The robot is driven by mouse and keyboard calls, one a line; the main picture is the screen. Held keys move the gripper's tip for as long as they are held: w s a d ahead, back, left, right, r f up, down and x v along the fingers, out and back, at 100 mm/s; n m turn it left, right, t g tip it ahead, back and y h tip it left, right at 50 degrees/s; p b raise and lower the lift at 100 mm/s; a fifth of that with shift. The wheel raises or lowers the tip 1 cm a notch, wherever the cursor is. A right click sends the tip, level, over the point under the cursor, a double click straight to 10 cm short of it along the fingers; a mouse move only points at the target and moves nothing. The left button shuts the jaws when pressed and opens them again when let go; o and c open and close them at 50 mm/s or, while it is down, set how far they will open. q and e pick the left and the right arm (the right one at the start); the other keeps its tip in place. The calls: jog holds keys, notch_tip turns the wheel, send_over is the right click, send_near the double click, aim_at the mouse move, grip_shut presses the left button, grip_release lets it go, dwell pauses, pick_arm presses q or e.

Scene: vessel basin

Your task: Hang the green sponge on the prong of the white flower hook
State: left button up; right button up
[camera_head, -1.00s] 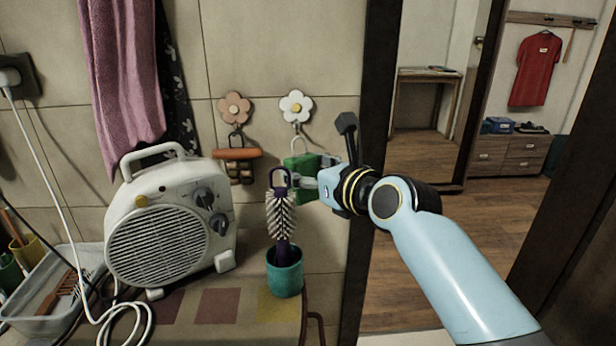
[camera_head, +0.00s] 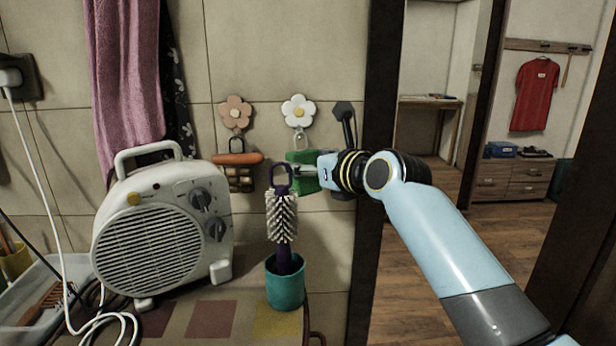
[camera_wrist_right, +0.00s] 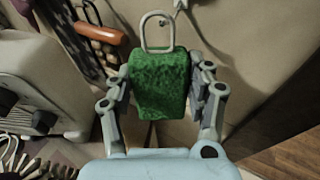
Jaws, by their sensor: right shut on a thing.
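The green sponge (camera_head: 304,172) is held upright by my right gripper (camera_head: 302,173), close below the white flower hook (camera_head: 298,111) on the tiled wall. In the right wrist view the sponge (camera_wrist_right: 160,84) sits between both fingers of the gripper (camera_wrist_right: 160,92), with its pale loop (camera_wrist_right: 157,32) standing up on top. A small prong (camera_wrist_right: 181,4) shows near the top of that view, just right of the loop. In the head view the loop is right under the flower; I cannot tell whether it is around the prong. My left gripper is not in view.
A pink flower hook (camera_head: 235,112) holds an orange-handled brush (camera_head: 238,160) to the left. A purple brush (camera_head: 282,215) stands in a teal cup (camera_head: 285,283) in front of the sponge. A white heater (camera_head: 165,235) stands left. A dark door frame (camera_head: 372,240) is at right.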

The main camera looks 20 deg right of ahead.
jog(key=shift+w+d+f+b, duration=0.2)
jog(key=shift+w+b, duration=0.4)
jog(key=shift+b, duration=0.5)
jog(key=shift+w+p, duration=0.25)
jog(key=shift+p, duration=0.05)
jog(key=shift+w+d+f, duration=0.1)
jog(key=shift+w+f, duration=0.05)
jog(key=shift+w, duration=0.05)
jog(key=shift+w+f+p, duration=0.15)
jog(key=shift+f+p, duration=0.05)
jog(key=shift+p, duration=0.35)
jog(key=o, duration=1.1)
jog(key=shift+d, duration=0.1)
